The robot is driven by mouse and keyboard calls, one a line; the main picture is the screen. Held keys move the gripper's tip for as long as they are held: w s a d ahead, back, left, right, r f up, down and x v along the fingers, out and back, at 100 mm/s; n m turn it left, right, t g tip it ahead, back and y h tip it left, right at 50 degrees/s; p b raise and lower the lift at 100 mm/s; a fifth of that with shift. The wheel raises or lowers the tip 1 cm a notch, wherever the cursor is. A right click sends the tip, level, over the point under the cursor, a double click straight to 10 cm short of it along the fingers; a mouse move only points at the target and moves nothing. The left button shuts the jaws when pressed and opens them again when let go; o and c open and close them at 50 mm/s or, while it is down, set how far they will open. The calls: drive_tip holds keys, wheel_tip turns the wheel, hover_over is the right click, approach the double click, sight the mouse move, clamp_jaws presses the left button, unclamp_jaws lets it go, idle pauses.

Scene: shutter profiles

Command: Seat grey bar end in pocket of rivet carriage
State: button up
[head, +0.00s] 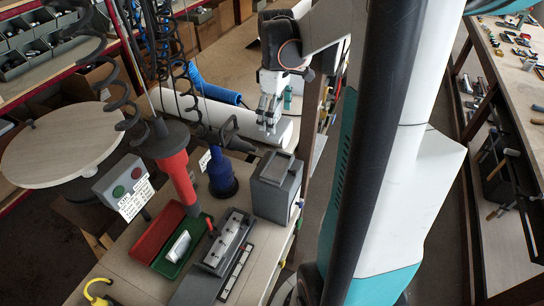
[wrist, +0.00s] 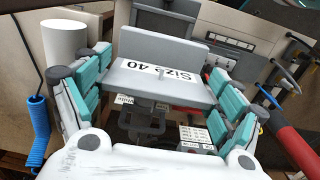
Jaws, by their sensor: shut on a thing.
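My gripper (head: 268,118) hangs at the far end of the bench, past the grey box and near the white roll. In the wrist view its teal-padded fingers stand on both sides of a grey piece (wrist: 150,84) with a "Size 40" label. In the head view the piece is too small to make out. A long grey fixture (head: 228,242), which may be the rivet carriage, lies on the near bench, well apart from my gripper. Its pocket cannot be made out.
A grey box (head: 275,188), a dark blue bottle-shaped thing (head: 221,173) and a red-and-green tray (head: 168,246) stand on the bench. A red tool (head: 178,178) hangs on a coiled cable. A white roll (head: 205,112) and blue hose (head: 214,92) lie behind.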

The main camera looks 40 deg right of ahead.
sight(278, 121)
drive_tip(key=shift+w+f+b, duration=0.15)
drive_tip(key=shift+f+b, duration=0.55)
drive_tip(key=shift+f, duration=7.25)
drive_tip(key=shift+a, duration=0.1)
drive_tip(key=shift+f, duration=0.15)
drive_tip(key=o, duration=0.9)
drive_tip(key=shift+o, duration=0.5)
wheel_tip(278, 121, up, 12)
drive_tip(key=shift+r+p, duration=0.15)
drive_tip(key=shift+p, duration=0.5)
